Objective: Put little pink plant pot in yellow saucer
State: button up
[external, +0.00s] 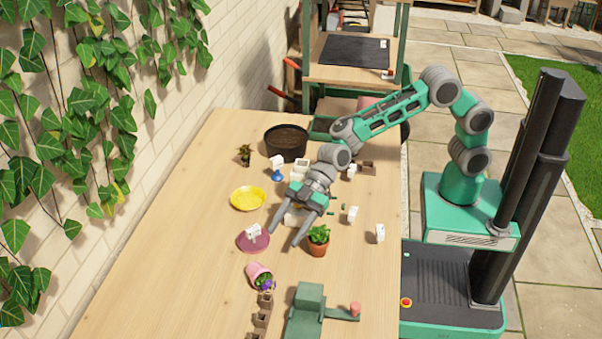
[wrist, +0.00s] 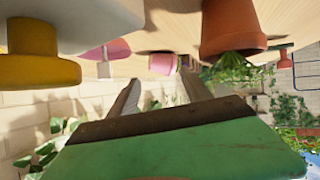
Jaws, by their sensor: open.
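The little pink plant pot (external: 259,274) lies tipped on its side on the table, its mouth toward the lower right with a purple and green plant at it. It also shows in the wrist view (wrist: 163,63), beyond my fingers. The yellow saucer (external: 248,191) lies flat and empty farther back on the left side of the table. My gripper (external: 283,248) is open and empty above the table, its fingers pointing toward the front left, behind and to the right of the pink pot. In the wrist view my gripper (wrist: 160,84) has a clear gap between its fingers.
A pink-purple saucer (external: 244,243) with a white tag lies between the pink pot and yellow saucer. A terracotta pot (external: 318,249) with a green plant stands close to my right finger. A green tool (external: 306,311) and several small brown pots (external: 262,320) are in front. The left table side is free.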

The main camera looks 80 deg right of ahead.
aim_at(265, 264)
jog(key=w+a+r+n+g+h+p, duration=0.1)
jog(key=a+r+n+h+p, duration=0.3)
jog(key=a+n+h+p, duration=0.55)
jog(key=shift+n+y, duration=0.75)
jog(key=shift+n, duration=0.2)
jog(key=p+x, duration=0.1)
jog(key=x, duration=0.7)
jog(key=shift+s+d+f, duration=0.15)
jog(key=shift+s, duration=0.05)
jog(key=shift+c, duration=0.6)
